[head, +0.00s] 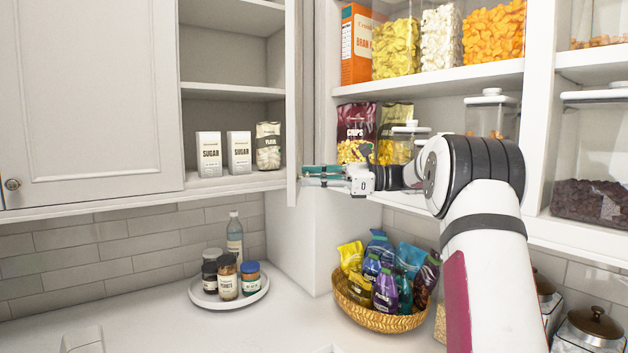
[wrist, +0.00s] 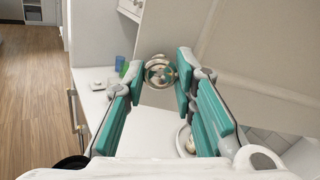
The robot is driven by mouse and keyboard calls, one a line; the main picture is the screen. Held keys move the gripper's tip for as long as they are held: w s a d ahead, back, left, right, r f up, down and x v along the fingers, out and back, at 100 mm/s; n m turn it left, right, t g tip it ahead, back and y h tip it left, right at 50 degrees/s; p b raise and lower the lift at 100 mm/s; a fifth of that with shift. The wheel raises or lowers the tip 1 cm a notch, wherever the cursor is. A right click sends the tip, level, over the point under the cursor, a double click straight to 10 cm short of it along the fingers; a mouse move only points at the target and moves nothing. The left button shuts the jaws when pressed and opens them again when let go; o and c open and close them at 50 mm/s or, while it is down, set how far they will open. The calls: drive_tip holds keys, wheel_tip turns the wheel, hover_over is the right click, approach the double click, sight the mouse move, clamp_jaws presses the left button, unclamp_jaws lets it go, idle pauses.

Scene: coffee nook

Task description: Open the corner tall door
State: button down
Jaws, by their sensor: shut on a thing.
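The corner tall door (head: 293,90) is a white panel seen nearly edge-on in the head view, standing out from the cabinet front. My gripper (head: 308,176) is at its lower part, on the right-hand side. In the wrist view a round silver knob (wrist: 160,71) sits between the teal fingers of my gripper (wrist: 159,72), which are closed on it. The knob is hidden behind the fingers in the head view.
Left of the door, an open shelf (head: 232,91) holds sugar boxes (head: 209,155) and a flour bag (head: 268,147). A closed door (head: 90,95) is at far left. A snack basket (head: 375,318) and a round tray (head: 229,301) with jars stand on the counter below.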

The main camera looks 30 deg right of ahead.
drive_tip(key=c, duration=1.3)
unclamp_jaws()
drive_tip(key=shift+r, duration=0.15)
wheel_tip(320, 180, up, 10)
